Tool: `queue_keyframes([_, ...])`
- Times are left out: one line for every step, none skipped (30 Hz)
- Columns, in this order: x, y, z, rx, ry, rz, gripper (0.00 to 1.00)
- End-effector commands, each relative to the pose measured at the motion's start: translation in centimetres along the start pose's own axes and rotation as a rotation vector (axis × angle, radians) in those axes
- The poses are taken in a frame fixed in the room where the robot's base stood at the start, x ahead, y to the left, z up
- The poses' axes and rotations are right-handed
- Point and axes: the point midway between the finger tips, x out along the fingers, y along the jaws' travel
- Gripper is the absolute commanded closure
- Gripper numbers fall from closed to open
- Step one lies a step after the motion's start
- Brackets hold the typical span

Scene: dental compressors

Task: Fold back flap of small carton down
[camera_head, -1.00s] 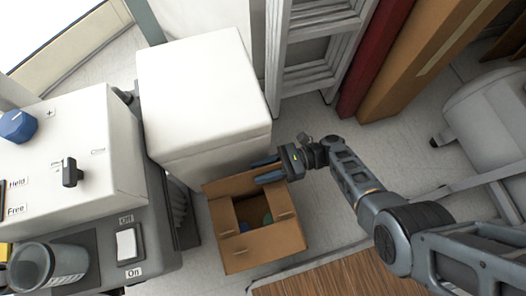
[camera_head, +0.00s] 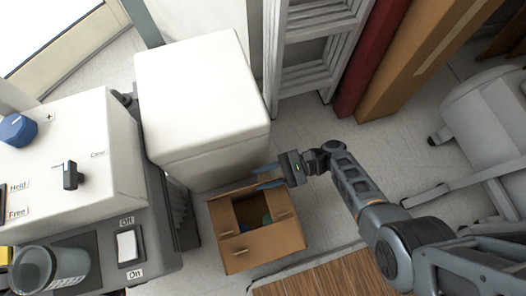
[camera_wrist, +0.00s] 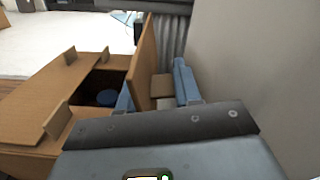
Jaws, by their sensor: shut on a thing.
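The small brown carton (camera_head: 262,248) stands on the floor in front of the white box, with an opening in its top. Inside it a blue round thing (camera_wrist: 106,97) and something green show. Its back flap (camera_wrist: 143,62) stands up between the two blue fingers in the wrist view. My gripper (camera_head: 266,178) is at the carton's back edge, shut on this flap. It also shows in the wrist view (camera_wrist: 154,88). The other flaps lie roughly flat around the opening, with small upright tabs on them. The exact finger contact is hard to see.
A large white box (camera_head: 205,100) stands close behind the carton. A grey machine (camera_head: 130,245) with switches is on the left. A ladder (camera_head: 315,50) and tall brown and red panels lean at the back.

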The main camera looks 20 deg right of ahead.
Motion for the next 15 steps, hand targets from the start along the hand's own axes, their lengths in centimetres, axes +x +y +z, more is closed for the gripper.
queue_keyframes([-0.01,0.16,0.01,-0.034,0.002,-0.001,1.0])
queue_keyframes([-0.01,0.27,0.02,-0.054,0.002,-0.001,1.0])
queue_keyframes([0.0,0.4,0.05,-0.079,0.002,-0.001,1.0])
queue_keyframes([0.0,0.49,0.07,-0.097,0.002,0.0,1.0])
queue_keyframes([0.0,0.58,0.09,-0.114,0.002,0.0,1.0])
queue_keyframes([0.0,0.68,0.1,-0.135,0.002,0.0,1.0])
queue_keyframes([0.01,0.74,0.12,-0.151,0.002,0.0,1.0])
queue_keyframes([0.0,0.8,0.13,-0.164,0.002,0.0,1.0])
queue_keyframes([0.01,0.87,0.14,-0.18,0.002,0.0,1.0])
queue_keyframes([0.01,0.91,0.15,-0.191,0.001,0.0,1.0])
queue_keyframes([0.01,0.96,0.15,-0.201,0.001,0.0,1.0])
queue_keyframes([0.0,1.0,0.16,-0.213,0.001,0.0,1.0])
queue_keyframes([0.0,1.03,0.17,-0.221,0.001,0.0,1.0])
queue_keyframes([0.0,1.05,0.18,-0.226,0.001,0.0,1.0])
queue_keyframes([0.0,1.08,0.18,-0.233,0.001,0.0,1.0])
